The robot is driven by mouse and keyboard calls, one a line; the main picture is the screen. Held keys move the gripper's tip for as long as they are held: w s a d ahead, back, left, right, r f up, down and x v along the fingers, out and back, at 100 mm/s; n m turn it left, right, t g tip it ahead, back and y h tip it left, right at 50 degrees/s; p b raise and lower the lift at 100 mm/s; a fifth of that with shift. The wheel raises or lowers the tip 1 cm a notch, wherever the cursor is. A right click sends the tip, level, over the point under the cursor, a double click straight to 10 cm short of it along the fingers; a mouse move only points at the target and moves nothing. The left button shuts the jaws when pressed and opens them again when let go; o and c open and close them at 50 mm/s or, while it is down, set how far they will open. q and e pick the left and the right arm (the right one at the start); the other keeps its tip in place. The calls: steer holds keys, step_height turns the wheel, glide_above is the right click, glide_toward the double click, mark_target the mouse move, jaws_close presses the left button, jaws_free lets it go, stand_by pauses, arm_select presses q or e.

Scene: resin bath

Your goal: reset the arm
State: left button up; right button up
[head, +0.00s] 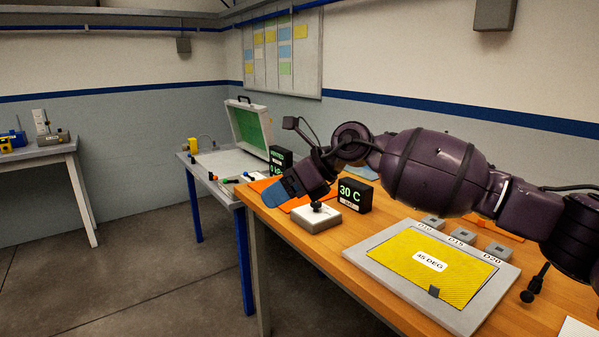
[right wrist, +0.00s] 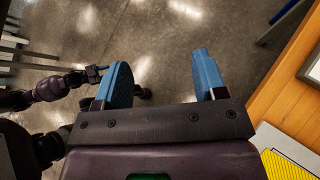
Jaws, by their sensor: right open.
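My right arm reaches in from the right across the head view, above the wooden table. Its gripper (head: 274,194) has blue fingers and hangs at the table's left edge, near a white box with a black knob (head: 316,216). In the right wrist view the right gripper (right wrist: 163,76) is open, with nothing between its fingers and bare floor beyond. My left arm shows at the left of that view, and its small blue-tipped gripper (right wrist: 95,74) is partly hidden behind a right finger. I cannot tell its opening.
On the wooden table (head: 355,283) lie a grey tray (head: 470,318) with a yellow "45 DEG" sheet (head: 400,262), a black "30 C" display (head: 354,195) and several small grey blocks. A second bench with an open green-lined case (head: 251,131) stands behind. The floor at left is clear.

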steer(key=s+a+r+m+t+y, duration=0.2)
steer(key=s+a+r+m+y, duration=0.3)
steer(key=r+m+y, duration=0.3)
steer(key=s+d+f+m+t+h+p, duration=0.1)
steer(key=s+d+f+m+t+h, duration=0.2)
steer(key=d+f+m+t+h, duration=0.75)
steer(key=s+d+f+m+t+h+p, duration=0.25)
steer(key=d+f+m, duration=1.05)
steer(key=m, duration=0.9)
arm_select(q)
steer(key=r, duration=0.3)
steer(key=shift+s+a, duration=0.2)
steer(key=shift+s, duration=0.2)
arm_select(e)
steer(key=s+d+f+m+g+h, duration=0.2)
steer(key=s+d+f, duration=0.2)
steer(key=s+f, duration=0.4)
steer(key=s+d+f+m+g+h, duration=0.1)
steer(key=s+d+f+m, duration=0.2)
steer(key=s+f, duration=0.5)
steer(key=s+d+f+m+g+h, duration=0.2)
steer(key=s+d+f, duration=0.3)
steer(key=s, duration=0.8)
step_height(320, 180, down, 4)
steer(key=shift+r+m+g+h, duration=0.25)
steer(key=shift+m+g+h, duration=0.05)
steer(key=shift+m, duration=0.25)
steer(key=shift+w+d, duration=0.1)
